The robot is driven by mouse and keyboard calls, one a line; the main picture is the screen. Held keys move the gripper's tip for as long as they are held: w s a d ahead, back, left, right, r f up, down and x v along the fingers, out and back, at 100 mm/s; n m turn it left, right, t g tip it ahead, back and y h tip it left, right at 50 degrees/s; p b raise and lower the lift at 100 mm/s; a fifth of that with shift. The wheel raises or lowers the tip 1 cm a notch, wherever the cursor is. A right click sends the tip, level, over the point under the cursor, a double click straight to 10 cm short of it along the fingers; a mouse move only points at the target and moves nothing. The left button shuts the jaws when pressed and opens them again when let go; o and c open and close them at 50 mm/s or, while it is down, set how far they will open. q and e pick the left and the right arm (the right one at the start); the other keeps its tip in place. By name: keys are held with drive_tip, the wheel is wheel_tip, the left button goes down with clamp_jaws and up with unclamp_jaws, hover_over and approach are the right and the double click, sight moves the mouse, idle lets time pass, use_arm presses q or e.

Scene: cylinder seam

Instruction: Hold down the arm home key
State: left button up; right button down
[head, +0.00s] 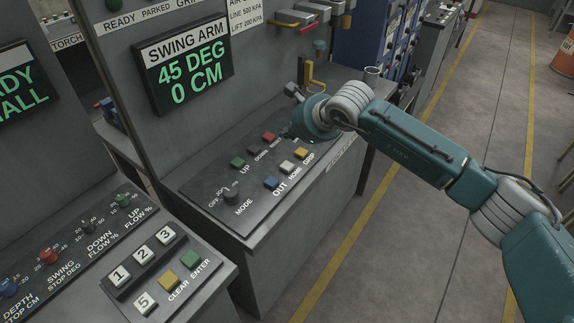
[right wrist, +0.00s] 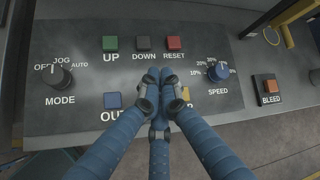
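The arm home key is a white button marked HOME (head: 287,167) on the sloping swing arm panel (head: 214,205). It sits between the blue OUT key (head: 271,182) and a yellow key (head: 301,153). In the head view no finger covers it. My right gripper (right wrist: 158,77) has its blue fingers drawn together, with nothing seen between them. In the right wrist view the fingers hide the HOME key. In the head view my right wrist stands over the panel's far end and mostly hides the fingers. Contact with any key cannot be told. My left gripper is not in view.
Close by are the green UP key (right wrist: 110,43), dark DOWN key (right wrist: 144,43), red RESET key (right wrist: 174,43), MODE knob (right wrist: 59,76), SPEED knob (right wrist: 219,71) and BLEED button (right wrist: 269,86). The swing arm display (head: 184,70) reads 45 DEG, 0 CM.

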drive_tip(key=b, duration=0.1)
hover_over(288, 167)
wheel_tip(288, 167, down, 6)
drive_tip(key=shift+f, duration=0.25)
drive_tip(key=shift+f+b, duration=0.7)
drive_tip(key=shift+b, duration=0.35)
drive_tip(key=shift+f+b, duration=0.5)
drive_tip(key=shift+r, duration=0.1)
drive_tip(key=shift+f+b, duration=0.45)
drive_tip(key=shift+b, duration=0.2)
